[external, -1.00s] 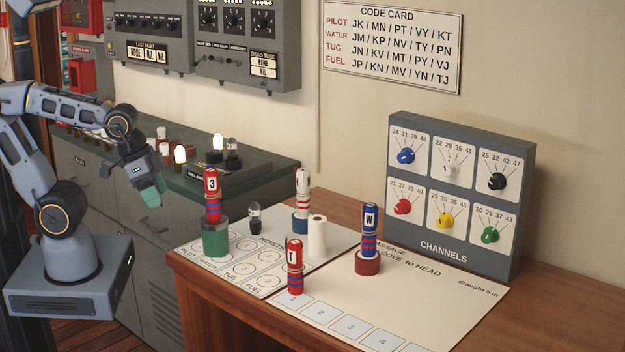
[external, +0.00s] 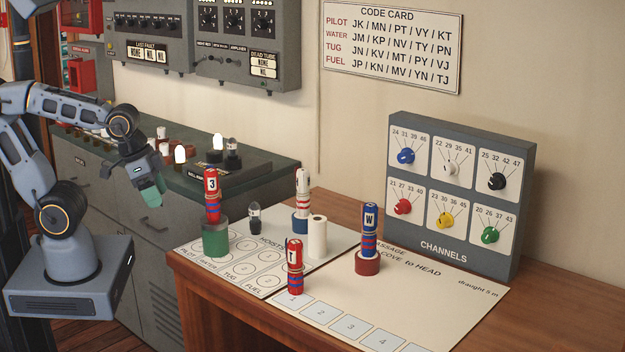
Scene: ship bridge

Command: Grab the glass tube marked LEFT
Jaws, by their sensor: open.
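My gripper (external: 154,196), with green tips, hangs open and tilted down in front of the grey-green cabinet at left. No object shows between its fingers, though the gap is hard to see. Small glass tubes stand on the cabinet: a lit one (external: 180,155), another lit one (external: 218,142) and a dark one (external: 233,147). Another dark glass tube (external: 255,215) stands on the white sheet on the desk, to the right of my gripper and apart from it. I cannot read the word LEFT on any tube.
The channels panel (external: 445,253) stands at right.

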